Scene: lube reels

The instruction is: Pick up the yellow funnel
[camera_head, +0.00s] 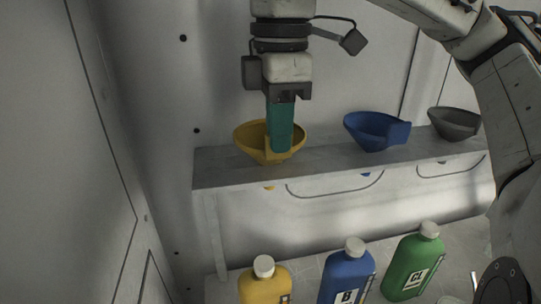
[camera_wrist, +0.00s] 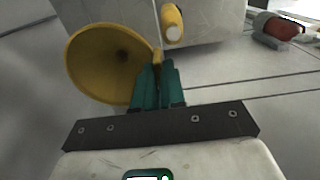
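The yellow funnel (camera_head: 252,136) sits in the shelf at its left end, and its tip shows below the shelf board. In the wrist view its wide bowl (camera_wrist: 95,62) is left of the fingers. My gripper (camera_head: 270,151) points down over the funnel's right side, its teal fingers hiding part of the bowl. In the wrist view the fingers (camera_wrist: 158,68) are close together with the funnel's thin yellow tab between them. They look shut on that tab.
A blue funnel (camera_head: 368,129) and a grey funnel (camera_head: 453,123) sit farther right on the shelf (camera_head: 325,160). Below stand a yellow bottle (camera_head: 262,285), a blue bottle (camera_head: 345,275) and a green bottle (camera_head: 410,265). A wall rises close behind the shelf.

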